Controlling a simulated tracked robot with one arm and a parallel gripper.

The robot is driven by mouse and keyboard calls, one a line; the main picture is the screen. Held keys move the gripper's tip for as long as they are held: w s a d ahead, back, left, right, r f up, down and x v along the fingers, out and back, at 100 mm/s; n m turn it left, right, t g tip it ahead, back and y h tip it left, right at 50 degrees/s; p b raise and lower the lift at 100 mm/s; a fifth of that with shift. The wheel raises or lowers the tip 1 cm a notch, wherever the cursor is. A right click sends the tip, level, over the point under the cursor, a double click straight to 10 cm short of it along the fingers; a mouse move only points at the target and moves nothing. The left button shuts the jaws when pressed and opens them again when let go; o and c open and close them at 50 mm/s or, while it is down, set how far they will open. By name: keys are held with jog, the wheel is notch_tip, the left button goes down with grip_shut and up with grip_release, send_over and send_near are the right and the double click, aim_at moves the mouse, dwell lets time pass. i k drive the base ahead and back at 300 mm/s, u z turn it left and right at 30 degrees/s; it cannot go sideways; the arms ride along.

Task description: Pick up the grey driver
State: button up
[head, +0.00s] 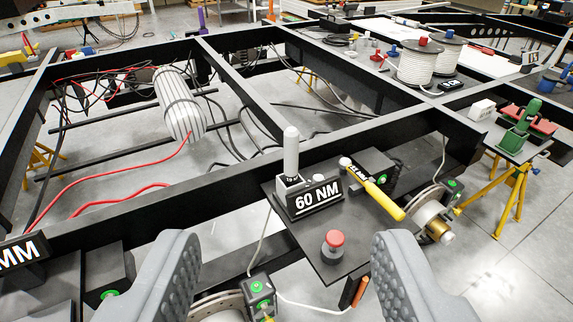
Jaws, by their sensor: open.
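The grey driver (291,152) stands upright in a small grey holder block (291,188) beside a black "60 NM" sign (318,195). The block sits on a black plate (345,245) at the frame's near rail. Only the driver's pale handle and a small dark marking near its foot show; its lower end is hidden in the block. My gripper (285,250) is open and empty, its grey padded fingers wide apart at the bottom of the view. The driver appears between and beyond the fingers, apart from both.
A yellow driver (378,192) leans right of the sign. A red-topped knob (334,243) stands on the plate in front. Brake drums (430,215), black frame beams (400,130) and loose cables surround the spot. A green tool (522,117) is on a stand at right.

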aim_at(291, 134)
jog(key=u, duration=2.2)
jog(key=k, duration=1.35)
jog(key=z, duration=1.35)
jog(key=i, duration=1.7)
jog(key=u, duration=0.05)
